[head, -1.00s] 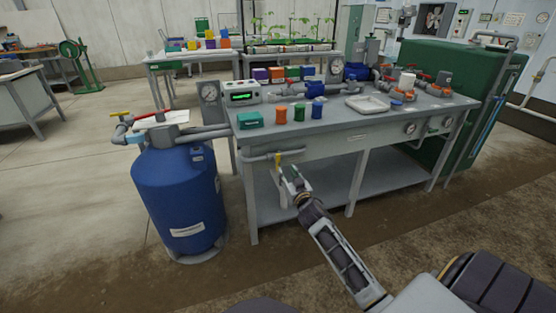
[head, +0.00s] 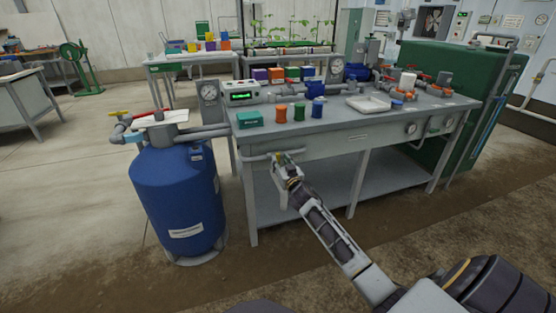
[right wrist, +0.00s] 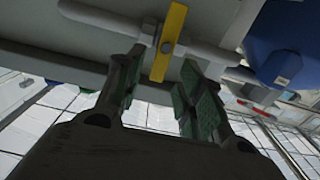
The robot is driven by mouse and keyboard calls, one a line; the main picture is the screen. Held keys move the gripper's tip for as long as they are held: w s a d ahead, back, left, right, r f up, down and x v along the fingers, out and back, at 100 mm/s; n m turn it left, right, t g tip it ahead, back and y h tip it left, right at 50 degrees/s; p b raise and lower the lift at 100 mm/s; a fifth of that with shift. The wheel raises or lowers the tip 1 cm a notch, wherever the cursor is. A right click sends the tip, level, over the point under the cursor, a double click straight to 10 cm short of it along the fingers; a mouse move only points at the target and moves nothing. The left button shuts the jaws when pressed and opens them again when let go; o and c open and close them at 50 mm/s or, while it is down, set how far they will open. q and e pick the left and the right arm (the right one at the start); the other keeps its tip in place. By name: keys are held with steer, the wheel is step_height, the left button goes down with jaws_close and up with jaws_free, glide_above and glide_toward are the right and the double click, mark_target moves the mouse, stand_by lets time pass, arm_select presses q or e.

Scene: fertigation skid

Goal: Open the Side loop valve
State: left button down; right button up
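A yellow valve lever (right wrist: 169,40) sits on a grey pipe (head: 257,157) along the front edge of the bench; I take it as the Side loop valve, but no label is readable. In the right wrist view, the lever lies across the pipe, its near end between my fingertips. My right gripper (right wrist: 162,63) is open, with a gap visible on both sides of the lever. In the head view, my right gripper (head: 283,162) is at the pipe and mostly hides the lever. My left gripper is not in view.
A blue tank (head: 178,205) with red and yellow handles on top stands left of the bench. The bench top (head: 335,125) holds coloured jars, a tray and red-handled valves. A bench leg (head: 249,205) is near my gripper. The floor in front is free.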

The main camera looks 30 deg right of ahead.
mark_target(278, 158)
steer(key=shift+b+x, duration=0.35)
steer(key=shift+x, duration=1)
steer(key=shift+w+d, duration=0.15)
steer(key=shift+w, duration=0.3)
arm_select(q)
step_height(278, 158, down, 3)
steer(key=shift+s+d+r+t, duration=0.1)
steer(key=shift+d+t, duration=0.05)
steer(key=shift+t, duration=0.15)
arm_select(e)
steer(key=shift+w+d, duration=0.1)
steer(key=shift+w, duration=0.2)
jaws_close()
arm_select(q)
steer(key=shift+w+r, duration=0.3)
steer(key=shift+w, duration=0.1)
